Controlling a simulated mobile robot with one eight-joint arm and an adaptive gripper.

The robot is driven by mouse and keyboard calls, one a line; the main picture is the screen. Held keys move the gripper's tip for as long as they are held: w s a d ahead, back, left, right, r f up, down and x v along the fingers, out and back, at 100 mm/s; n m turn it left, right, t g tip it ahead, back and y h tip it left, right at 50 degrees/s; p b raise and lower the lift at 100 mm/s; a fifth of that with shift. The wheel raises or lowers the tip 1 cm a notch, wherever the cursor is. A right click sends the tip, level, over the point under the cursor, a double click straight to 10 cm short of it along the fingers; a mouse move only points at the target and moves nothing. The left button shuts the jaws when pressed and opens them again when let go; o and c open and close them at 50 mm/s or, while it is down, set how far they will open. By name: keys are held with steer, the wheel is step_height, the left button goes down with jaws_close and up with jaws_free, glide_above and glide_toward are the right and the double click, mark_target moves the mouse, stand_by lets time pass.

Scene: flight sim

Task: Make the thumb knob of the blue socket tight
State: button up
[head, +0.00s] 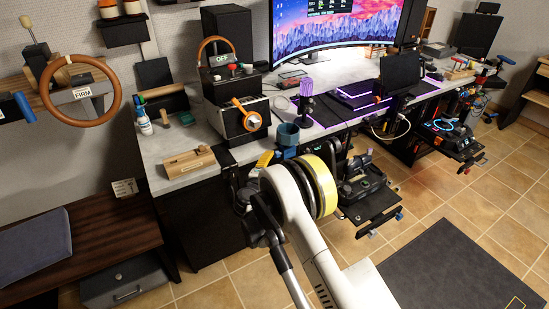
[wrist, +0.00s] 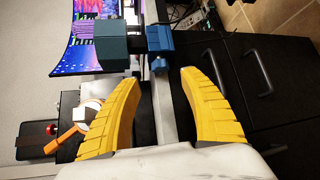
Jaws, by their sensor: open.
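The blue socket (head: 288,134) is a dark teal cup at the desk's front edge in the head view. In the wrist view, which is turned sideways, it shows as a dark teal block (wrist: 98,46) at the upper left. A brighter blue part (wrist: 160,42) beside it looks like the thumb knob, but its exact shape is unclear. My gripper (wrist: 160,72) is open and empty, its yellow fingers spread in front of the desk edge. The blue part lies beyond the fingertips, apart from them. In the head view my gripper (head: 264,159) is just left of the socket, partly hidden by my arm.
The desk (head: 185,145) holds a black box with an orange-handled lever (head: 246,113), a purple microphone (head: 306,100) and a wooden block (head: 189,162). A pedal-like device (head: 365,185) juts out below the desk right of my arm. Dark drawers (wrist: 255,75) are close to the fingers.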

steer(key=v, duration=0.4)
steer(key=shift+s, duration=0.35)
steer(key=shift+r, duration=0.1)
steer(key=s+d+r+m+g, duration=0.3)
steer(key=s+d+r+m, duration=0.2)
steer(key=d+r, duration=0.6)
steer(key=s+d+r+m+g, duration=0.2)
steer(key=s+d+r+m, duration=0.35)
steer(key=d+r, duration=0.45)
steer(key=s+d+m+g+y, duration=0.1)
steer(key=s+d+m, duration=0.2)
steer(key=s, duration=1.1)
steer(key=s+d+m+g+y, duration=0.2)
steer(key=s+d+m, duration=0.1)
steer(key=s, duration=1.1)
steer(key=shift+s+d+r+m, duration=0.2)
steer(key=shift+s+r+m, duration=0.15)
steer(key=shift+m, duration=0.4)
